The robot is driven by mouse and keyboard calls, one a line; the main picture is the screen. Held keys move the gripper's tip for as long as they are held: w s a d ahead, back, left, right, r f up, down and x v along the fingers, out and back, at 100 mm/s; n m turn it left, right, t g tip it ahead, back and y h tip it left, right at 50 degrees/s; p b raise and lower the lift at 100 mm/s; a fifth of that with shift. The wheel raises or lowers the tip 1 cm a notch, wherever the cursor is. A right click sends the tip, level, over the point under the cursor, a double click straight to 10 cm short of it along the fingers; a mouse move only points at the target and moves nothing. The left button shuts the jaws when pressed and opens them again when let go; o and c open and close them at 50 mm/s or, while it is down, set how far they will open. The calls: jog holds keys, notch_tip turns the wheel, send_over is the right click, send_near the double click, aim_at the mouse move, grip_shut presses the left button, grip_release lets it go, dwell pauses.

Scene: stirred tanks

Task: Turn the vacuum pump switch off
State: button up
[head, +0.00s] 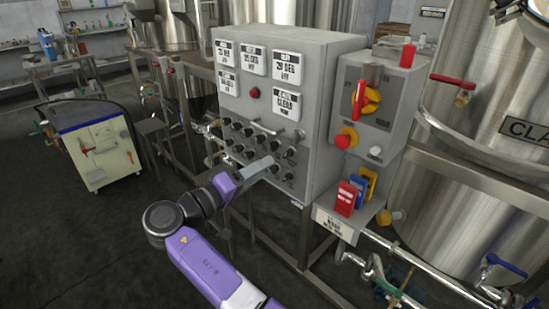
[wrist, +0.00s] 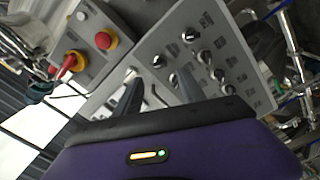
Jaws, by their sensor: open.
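The grey control cabinet (head: 325,75) carries rows of black rotary switches (head: 248,133) on the lower part of its front. The switches also show in the wrist view (wrist: 204,56), with small labels beside them. The labels are too small to read, so I cannot tell which one is the vacuum pump switch. My gripper (head: 268,162) is at the lower switch rows, and its fingers hide part of them. In the wrist view my gripper (wrist: 160,80) has its two fingers apart, with a switch showing between them. I cannot tell whether the fingers touch any switch.
A side box with a red-handled isolator (head: 362,98) and a red button (head: 346,138) stands right of the panel. Coloured tags (head: 346,198) hang below it. Steel tanks (head: 480,85) and pipes crowd the right. A white cart (head: 100,145) stands left; dark floor is open before it.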

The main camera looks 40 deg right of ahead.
aim_at(285, 156)
jog(key=d, duration=0.7)
jog(key=shift+w+d+p, duration=0.15)
jog(key=shift+d+p, duration=0.1)
jog(key=shift+p, duration=0.1)
grip_shut()
